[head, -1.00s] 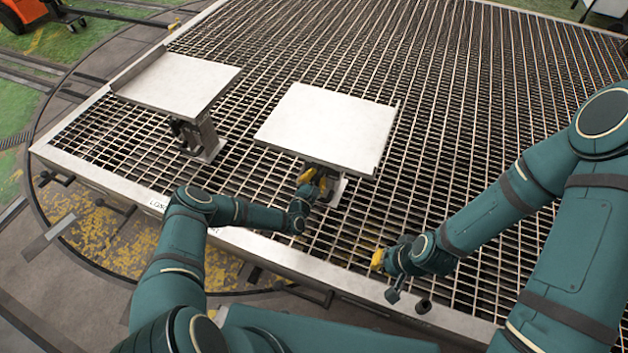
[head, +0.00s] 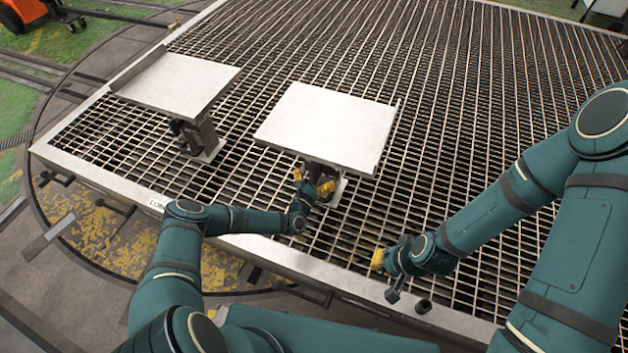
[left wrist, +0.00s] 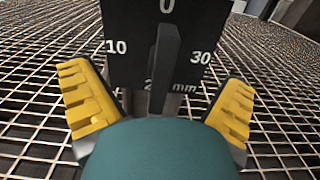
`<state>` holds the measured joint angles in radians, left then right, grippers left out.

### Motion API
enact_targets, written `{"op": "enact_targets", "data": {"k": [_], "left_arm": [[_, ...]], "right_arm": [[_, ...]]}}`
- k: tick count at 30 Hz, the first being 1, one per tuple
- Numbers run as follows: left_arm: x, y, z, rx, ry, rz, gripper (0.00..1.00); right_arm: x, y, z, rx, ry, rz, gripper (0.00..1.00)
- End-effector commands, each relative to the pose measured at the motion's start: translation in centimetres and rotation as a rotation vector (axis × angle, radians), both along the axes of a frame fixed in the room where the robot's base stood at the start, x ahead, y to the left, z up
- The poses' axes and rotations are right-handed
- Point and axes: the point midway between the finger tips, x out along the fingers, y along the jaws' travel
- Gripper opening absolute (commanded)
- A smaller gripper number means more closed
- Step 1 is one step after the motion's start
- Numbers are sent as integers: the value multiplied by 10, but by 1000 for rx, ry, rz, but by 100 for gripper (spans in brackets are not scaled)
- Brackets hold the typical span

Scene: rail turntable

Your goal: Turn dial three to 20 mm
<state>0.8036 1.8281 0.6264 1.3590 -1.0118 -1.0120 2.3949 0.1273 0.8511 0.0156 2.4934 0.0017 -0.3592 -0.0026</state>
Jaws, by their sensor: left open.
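In the left wrist view the dial (left wrist: 120,65) is a black plate with white marks: 0 at the top, 10 left, 30 right and 20 mm at the bottom. Its dark bar handle (left wrist: 166,70) stands nearly upright between the 0 and the 20 mark, and its lower end partly covers the 20. My left gripper (left wrist: 158,95) is open, with a yellow finger on each side of the handle and apart from it. In the head view my left gripper (head: 312,183) is below the front edge of the right-hand plate. My right gripper (head: 377,259) hangs empty over the grating; its jaws are unclear.
The right-hand white plate (head: 328,125) overhangs the dial and hides it in the head view. Another white plate (head: 178,80) stands on a post to the left. Metal grating (head: 450,120) spreads around them, with free room at the back right.

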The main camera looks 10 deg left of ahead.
Motion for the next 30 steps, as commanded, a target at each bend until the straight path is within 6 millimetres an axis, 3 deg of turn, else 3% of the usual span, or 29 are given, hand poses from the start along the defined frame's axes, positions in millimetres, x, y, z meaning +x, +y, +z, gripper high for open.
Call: {"op": "enact_targets", "data": {"k": [30], "left_arm": [[-72, 15, -1, 1, 2, 0, 100]], "right_arm": [[0, 0, 0, 0, 0, 0, 0]]}}
